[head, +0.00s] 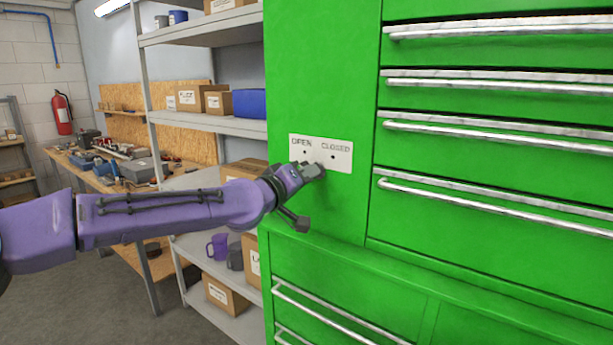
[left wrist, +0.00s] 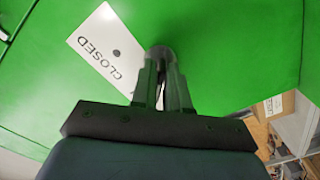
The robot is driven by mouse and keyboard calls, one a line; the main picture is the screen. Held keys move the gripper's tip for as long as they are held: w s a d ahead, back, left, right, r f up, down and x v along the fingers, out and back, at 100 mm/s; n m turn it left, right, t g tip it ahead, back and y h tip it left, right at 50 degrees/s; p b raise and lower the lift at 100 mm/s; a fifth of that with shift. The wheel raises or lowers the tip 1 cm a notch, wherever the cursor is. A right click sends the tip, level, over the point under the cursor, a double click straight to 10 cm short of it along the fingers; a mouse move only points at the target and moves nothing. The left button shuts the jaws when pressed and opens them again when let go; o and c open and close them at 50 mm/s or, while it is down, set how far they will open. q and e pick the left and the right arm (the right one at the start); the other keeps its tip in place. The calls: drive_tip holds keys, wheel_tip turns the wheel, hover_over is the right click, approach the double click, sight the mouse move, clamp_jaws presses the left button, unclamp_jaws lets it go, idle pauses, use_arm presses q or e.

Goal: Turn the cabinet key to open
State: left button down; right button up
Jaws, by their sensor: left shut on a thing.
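The green cabinet (head: 320,95) fills the right side of the head view. On its front is a white plate (head: 342,160) marked OPEN at left and CLOSED at right, with a small dark dot under each word. My left gripper (head: 317,171) is at the plate's lower edge, below and between the two words. In the left wrist view its fingers (left wrist: 164,75) are close together on a dark rounded piece (left wrist: 160,53), which appears to be the key. The fingers hide most of it, so I cannot tell its angle. The plate's CLOSED end (left wrist: 104,46) shows beside it.
Long metal drawer handles (head: 490,126) stick out to the right of the plate, with another handle (head: 330,308) below. Grey shelves (head: 205,122) with boxes stand left of the cabinet. A cluttered workbench (head: 115,175) and a fire extinguisher (head: 62,114) are farther back.

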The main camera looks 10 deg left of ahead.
use_arm(q)
drive_tip(key=shift+f, duration=0.1)
drive_tip(key=c, duration=1.2)
unclamp_jaws()
drive_tip(key=shift+c, duration=0.2)
drive_tip(key=b+v, duration=0.2)
drive_tip(key=v, duration=0.8)
drive_tip(key=shift+s+b, duration=0.25)
drive_tip(key=shift+b, duration=0.15)
drive_tip(key=shift+a, duration=0.1)
